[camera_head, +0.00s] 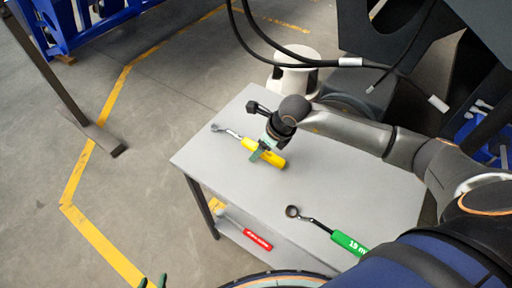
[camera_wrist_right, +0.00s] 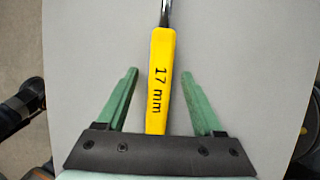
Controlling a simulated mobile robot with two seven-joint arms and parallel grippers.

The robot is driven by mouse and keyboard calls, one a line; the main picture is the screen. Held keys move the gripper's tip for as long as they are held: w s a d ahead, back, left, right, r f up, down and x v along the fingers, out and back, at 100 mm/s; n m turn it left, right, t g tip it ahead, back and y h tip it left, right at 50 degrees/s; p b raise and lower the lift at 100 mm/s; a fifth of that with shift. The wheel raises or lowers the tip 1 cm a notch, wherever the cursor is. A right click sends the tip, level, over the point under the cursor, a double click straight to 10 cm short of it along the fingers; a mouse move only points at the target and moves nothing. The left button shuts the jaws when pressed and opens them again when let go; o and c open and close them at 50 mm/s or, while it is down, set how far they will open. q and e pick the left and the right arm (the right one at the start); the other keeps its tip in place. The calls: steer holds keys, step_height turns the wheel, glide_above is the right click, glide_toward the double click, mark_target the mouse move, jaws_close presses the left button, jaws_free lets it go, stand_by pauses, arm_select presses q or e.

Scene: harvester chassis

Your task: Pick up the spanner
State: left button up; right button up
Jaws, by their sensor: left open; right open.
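A spanner with a yellow handle (camera_head: 250,145) lies on the grey table, its metal head toward the left. My right gripper (camera_head: 266,153) is over that handle. In the right wrist view, the handle (camera_wrist_right: 158,95), marked "17 mm", lies between the two open green fingers (camera_wrist_right: 160,72), with a gap on each side. A second spanner with a green handle (camera_head: 346,242), marked "19 mm", lies at the table's near right. My left gripper (camera_head: 152,283) shows only as two green fingertips, apart, at the bottom edge; the rest is out of frame.
The grey table (camera_head: 210,165) has bare surface between the two spanners. A red-handled tool (camera_head: 257,239) lies on the lower shelf. Black cables (camera_head: 300,62) hang behind the table near a white round object (camera_head: 297,60). Floor at left is clear around a dark post (camera_head: 50,75).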

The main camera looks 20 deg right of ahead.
jaws_close()
stand_by(0.4)
stand_by(0.9)
